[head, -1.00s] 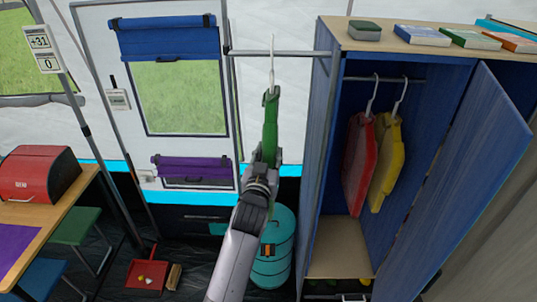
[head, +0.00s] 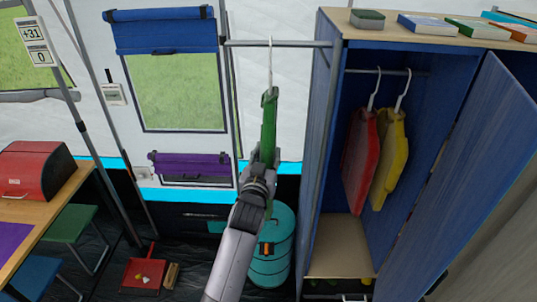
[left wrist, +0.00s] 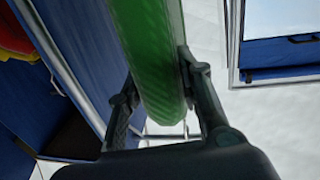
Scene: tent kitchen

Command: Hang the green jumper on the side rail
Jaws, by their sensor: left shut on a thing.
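The green jumper (head: 268,125) hangs edge-on from a white hanger (head: 270,65). The hanger's hook overlaps the side rail (head: 300,44) in the head view; I cannot tell whether it rests on the rail. My left gripper (head: 263,158) is shut on the jumper from below. In the left wrist view, the jumper (left wrist: 150,50) sits between the two fingers of the left gripper (left wrist: 160,88). My right gripper is not in view.
The open blue wardrobe (head: 322,160) stands right of the rail, with a red garment (head: 359,160) and a yellow garment (head: 388,165) on hangers inside. Its blue door (head: 460,180) is swung open. A teal canister (head: 280,250) stands below. The tent window (head: 180,95) is behind, left.

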